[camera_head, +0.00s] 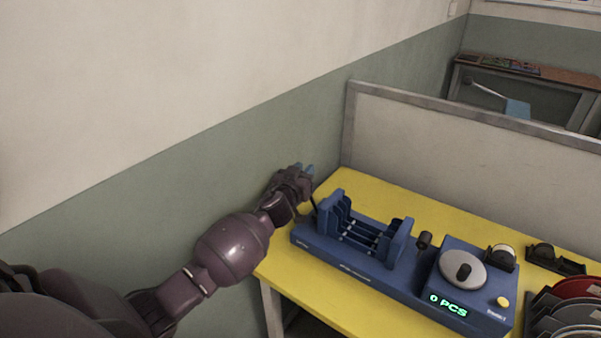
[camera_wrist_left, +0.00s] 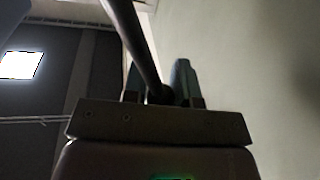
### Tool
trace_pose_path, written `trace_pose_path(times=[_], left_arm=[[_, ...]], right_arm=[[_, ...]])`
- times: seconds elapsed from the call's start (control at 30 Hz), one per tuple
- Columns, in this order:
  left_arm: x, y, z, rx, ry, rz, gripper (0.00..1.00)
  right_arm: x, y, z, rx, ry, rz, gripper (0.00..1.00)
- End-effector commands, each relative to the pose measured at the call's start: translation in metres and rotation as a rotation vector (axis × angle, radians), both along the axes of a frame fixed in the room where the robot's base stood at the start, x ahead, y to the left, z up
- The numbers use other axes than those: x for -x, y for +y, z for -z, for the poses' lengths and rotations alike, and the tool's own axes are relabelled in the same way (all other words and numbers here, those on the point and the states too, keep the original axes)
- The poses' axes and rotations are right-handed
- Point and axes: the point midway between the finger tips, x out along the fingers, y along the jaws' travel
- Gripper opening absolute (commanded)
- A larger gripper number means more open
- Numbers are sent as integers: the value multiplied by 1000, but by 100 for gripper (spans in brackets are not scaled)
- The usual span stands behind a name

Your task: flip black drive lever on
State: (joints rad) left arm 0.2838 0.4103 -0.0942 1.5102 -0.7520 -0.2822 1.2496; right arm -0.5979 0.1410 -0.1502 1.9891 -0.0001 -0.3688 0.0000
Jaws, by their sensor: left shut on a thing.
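A blue machine (camera_head: 345,262) with a slotted blue rack (camera_head: 365,238) stands on the yellow table. The black drive lever (camera_head: 315,205) is a thin dark rod at the machine's left end, small in the head view. My left gripper (camera_head: 308,172) is at the rack's upper left, by the lever's top. In the left wrist view my left gripper (camera_wrist_left: 160,88) is shut on the dark lever rod (camera_wrist_left: 132,42), which runs up and left between the fingers. The lever's lower end is hard to make out. My right gripper is not in view.
A blue unit (camera_head: 470,285) with a round grey plate and a green "0 PCS" display stands at the machine's right. Stacked discs (camera_head: 575,305) sit at the far right. A grey partition (camera_head: 450,150) borders the yellow table (camera_head: 375,190), and the wall is close on the left.

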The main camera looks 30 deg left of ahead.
Motion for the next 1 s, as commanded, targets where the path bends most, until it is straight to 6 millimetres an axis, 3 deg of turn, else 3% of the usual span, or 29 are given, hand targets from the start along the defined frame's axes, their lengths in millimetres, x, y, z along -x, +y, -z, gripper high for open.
trace_pose_path(times=[0.4,0.8,0.83,1.0], left_arm=[[3,-26,-9,-242,-13,-6,0],[3,-27,-10,-268,-14,-8,0],[3,-27,-10,-268,-14,-8,29],[3,-28,-11,-265,-15,-6,51]], right_arm=[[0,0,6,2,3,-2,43],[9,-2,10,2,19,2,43],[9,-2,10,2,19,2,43],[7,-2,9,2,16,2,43]])
